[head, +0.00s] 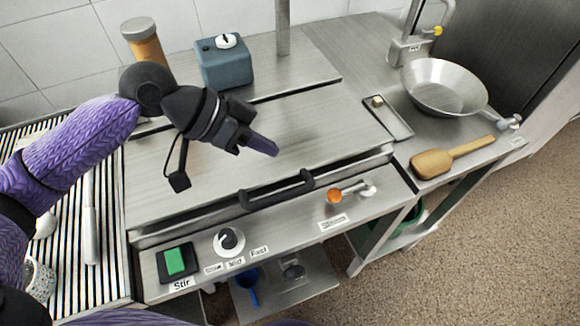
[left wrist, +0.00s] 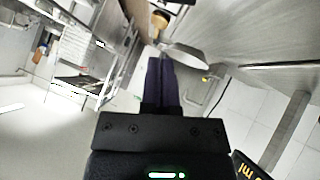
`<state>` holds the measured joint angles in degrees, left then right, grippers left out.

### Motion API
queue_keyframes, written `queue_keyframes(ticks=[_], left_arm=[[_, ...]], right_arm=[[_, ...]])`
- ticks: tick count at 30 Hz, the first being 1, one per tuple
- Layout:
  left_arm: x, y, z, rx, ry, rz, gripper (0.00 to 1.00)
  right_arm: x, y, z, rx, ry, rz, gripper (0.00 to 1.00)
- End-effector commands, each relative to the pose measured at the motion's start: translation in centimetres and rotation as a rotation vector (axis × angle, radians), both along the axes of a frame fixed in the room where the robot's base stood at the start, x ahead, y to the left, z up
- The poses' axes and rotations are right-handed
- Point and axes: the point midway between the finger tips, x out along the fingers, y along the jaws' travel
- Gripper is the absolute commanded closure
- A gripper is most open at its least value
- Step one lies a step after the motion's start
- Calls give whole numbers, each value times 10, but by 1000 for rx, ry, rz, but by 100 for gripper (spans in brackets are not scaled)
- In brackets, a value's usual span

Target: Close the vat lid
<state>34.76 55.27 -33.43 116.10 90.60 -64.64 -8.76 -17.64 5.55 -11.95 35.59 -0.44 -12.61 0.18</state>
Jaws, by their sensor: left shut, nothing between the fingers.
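The vat lid (head: 330,120) is a broad, flat steel panel in the middle of the head view. It lies down or nearly flat over the vat, with a thin dark gap along its front right edge; I cannot tell if it is fully seated. A black bar handle (head: 277,190) is at its front edge. My left gripper (head: 264,147) is above the lid, behind the handle and apart from it. Its purple fingers are shut and empty; they also show in the left wrist view (left wrist: 162,82). My right gripper is not in view.
The front panel has a green switch (head: 174,261), a knob (head: 229,241) and an orange-tipped lever (head: 336,196). A pan (head: 444,86) and wooden paddle (head: 450,157) lie right.

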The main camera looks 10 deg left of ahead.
Motion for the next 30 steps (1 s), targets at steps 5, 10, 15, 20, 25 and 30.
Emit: queue_keyframes(ticks=[5, 10, 15, 20, 25, 30], left_arm=[[8, -28, -28, -4, 1, -1, 100], [4, -38, -55, 0, 2, 0, 100], [0, -40, -69, 0, 1, 1, 100], [-1, -41, -70, -1, -2, 1, 100], [0, -41, -70, 0, -1, 1, 100], [-3, -42, -86, 32, -46, 0, 100]], right_arm=[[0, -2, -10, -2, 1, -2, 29], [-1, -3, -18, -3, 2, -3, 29], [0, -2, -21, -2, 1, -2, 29], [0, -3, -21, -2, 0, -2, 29], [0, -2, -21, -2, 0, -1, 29], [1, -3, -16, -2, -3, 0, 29]])
